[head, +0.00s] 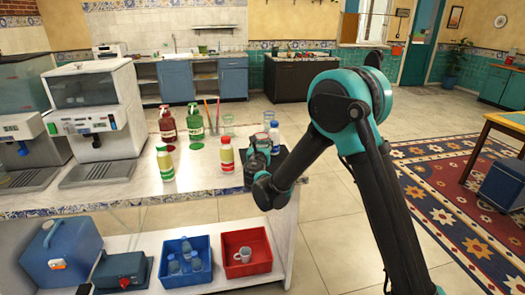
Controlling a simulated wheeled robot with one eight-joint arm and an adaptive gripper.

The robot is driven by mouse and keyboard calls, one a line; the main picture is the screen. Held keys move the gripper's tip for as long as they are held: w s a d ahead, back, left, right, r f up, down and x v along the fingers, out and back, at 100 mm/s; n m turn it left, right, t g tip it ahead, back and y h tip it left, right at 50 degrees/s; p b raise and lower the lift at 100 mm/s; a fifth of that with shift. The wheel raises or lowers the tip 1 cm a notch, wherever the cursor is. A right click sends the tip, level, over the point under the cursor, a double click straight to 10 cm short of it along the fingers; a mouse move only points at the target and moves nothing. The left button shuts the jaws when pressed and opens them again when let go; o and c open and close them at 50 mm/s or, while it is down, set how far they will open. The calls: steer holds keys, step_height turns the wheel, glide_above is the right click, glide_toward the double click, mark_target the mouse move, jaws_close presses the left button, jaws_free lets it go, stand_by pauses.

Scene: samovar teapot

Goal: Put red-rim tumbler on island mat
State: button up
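My arm reaches in from the right, and its end, with my gripper (258,158), is over the right end of the white island counter (120,195). The fingers are small and dark and partly hidden by my wrist, so I cannot tell whether they are open or hold anything. A dark flat mat (284,157) lies on the counter beside and behind my wrist, partly covered. A clear tumbler (228,127) stands near the counter's back edge; its rim colour is too small to tell. I cannot pick out a red-rim tumbler for certain.
A clear bottle (275,138) stands close behind my gripper. A red bin (246,276) sits below.

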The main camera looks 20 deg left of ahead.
steer(key=shift+f, duration=1.95)
steer(key=o, duration=1.4)
steer(key=shift+f, duration=0.1)
